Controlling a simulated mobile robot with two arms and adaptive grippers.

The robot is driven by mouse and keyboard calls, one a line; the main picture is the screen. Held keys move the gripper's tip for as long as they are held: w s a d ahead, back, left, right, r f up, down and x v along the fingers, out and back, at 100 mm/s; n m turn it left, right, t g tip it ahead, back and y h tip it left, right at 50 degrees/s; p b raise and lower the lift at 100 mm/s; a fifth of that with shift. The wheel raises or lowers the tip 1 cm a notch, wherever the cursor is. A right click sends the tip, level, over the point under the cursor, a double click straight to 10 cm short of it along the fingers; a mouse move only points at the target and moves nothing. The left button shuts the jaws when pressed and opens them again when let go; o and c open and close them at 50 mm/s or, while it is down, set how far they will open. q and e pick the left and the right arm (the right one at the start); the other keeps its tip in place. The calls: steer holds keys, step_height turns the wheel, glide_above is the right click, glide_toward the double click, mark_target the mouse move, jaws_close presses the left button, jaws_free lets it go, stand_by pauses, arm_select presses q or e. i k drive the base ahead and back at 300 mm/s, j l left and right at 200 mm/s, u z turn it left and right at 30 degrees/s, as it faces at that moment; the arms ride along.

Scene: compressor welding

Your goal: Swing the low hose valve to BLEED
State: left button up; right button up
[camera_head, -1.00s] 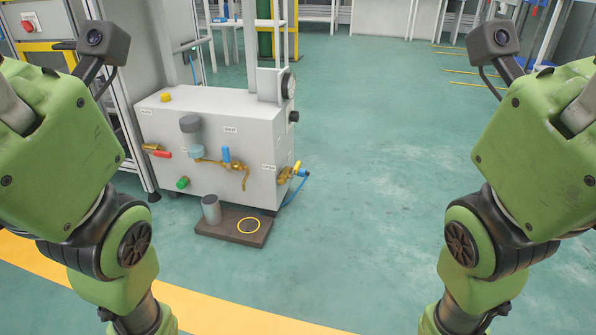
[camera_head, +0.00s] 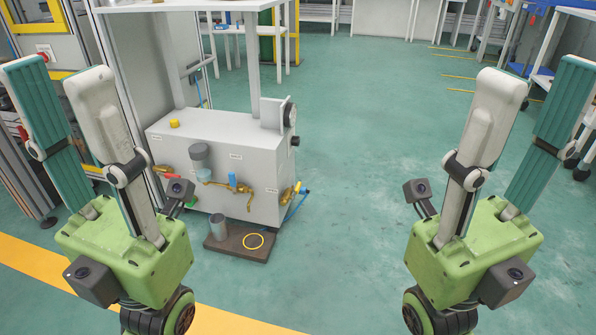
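A light grey compressor cabinet (camera_head: 262,150) stands on the floor left of centre. On its front are brass pipework with a blue-handled valve (camera_head: 233,180) and a brass valve (camera_head: 160,169) near the left end, partly hidden by my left gripper. At its right end is a yellow-handled brass fitting (camera_head: 296,187) with a blue hose (camera_head: 296,208). The small labels cannot be read, so I cannot tell which valve has a BLEED mark. My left gripper (camera_head: 55,72) is open, empty, left of the cabinet in the picture.
A dark base plate (camera_head: 232,255) with a grey cylinder (camera_head: 218,227) and a yellow ring (camera_head: 254,241) lies before the cabinet. A round gauge (camera_head: 289,115) sits at its top right. Benches line the back. The green floor (camera_head: 365,150) at centre is free.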

mark_target(298, 187)
steer(key=i+l, duration=0.15)
steer(key=l, duration=0.25)
steer(key=i+l, duration=0.15)
steer(key=l, duration=0.2)
steer(key=i+l+u, duration=0.1)
steer(key=l, duration=0.3)
steer(key=i+l, duration=0.15)
steer(key=l, duration=0.2)
steer(key=i+l, duration=0.15)
steer(key=l, duration=0.25)
steer(key=u, duration=0.05)
